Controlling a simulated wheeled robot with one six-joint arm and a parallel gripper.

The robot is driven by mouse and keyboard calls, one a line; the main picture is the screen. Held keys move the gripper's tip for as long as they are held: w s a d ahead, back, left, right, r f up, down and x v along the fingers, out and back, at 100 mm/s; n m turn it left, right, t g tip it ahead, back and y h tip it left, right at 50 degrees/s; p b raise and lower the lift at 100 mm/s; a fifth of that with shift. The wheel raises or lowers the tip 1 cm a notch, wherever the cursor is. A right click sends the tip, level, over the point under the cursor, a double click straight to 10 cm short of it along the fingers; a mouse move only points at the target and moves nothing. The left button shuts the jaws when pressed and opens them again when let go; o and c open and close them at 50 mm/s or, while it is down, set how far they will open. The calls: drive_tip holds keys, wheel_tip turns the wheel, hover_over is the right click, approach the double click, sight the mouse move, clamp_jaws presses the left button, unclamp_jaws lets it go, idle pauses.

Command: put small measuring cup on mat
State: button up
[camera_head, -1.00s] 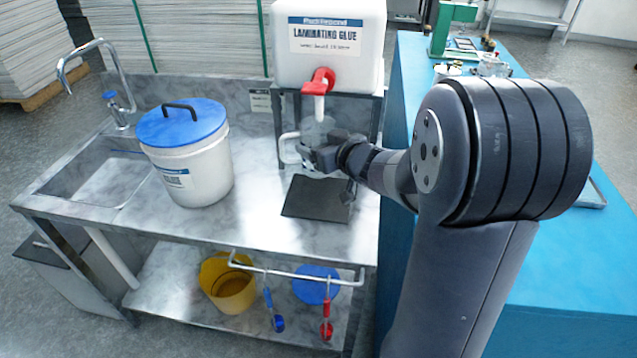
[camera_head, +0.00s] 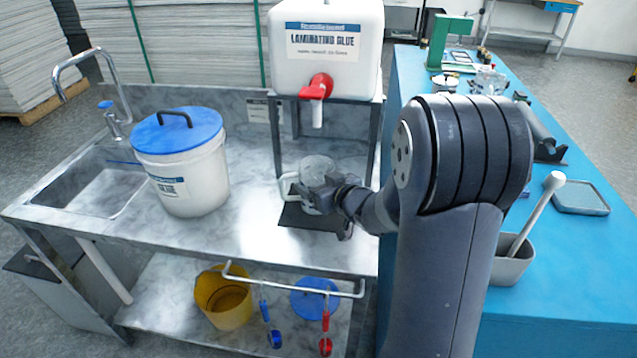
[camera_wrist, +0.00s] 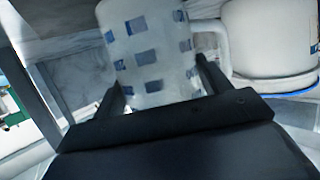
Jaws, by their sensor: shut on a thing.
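The small measuring cup (camera_head: 318,168) is pale and translucent, with a handle on its left side in the head view. My gripper (camera_head: 326,190) is shut on the cup's body. In the wrist view the cup (camera_wrist: 150,50) shows blue square marks and sits between both fingers, with its handle to the right. The dark mat (camera_head: 292,217) lies on the steel bench below the glue tank, partly hidden behind the cup and gripper. The cup overlaps the mat's far part in the picture; I cannot tell whether it touches the mat.
A white laminating glue tank (camera_head: 325,60) with a red tap (camera_head: 317,87) stands on a frame behind the cup. A white bucket with a blue lid (camera_head: 178,130) stands left. The bench (camera_head: 245,225) is clear between bucket and mat. A blue table (camera_head: 570,260) lies right.

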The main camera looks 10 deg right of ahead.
drive_tip(key=o, duration=1)
drive_tip(key=shift+r, duration=0.2)
drive_tip(key=p+v, duration=0.1)
drive_tip(key=v, duration=1.1)
drive_tip(key=shift+p, duration=0.3)
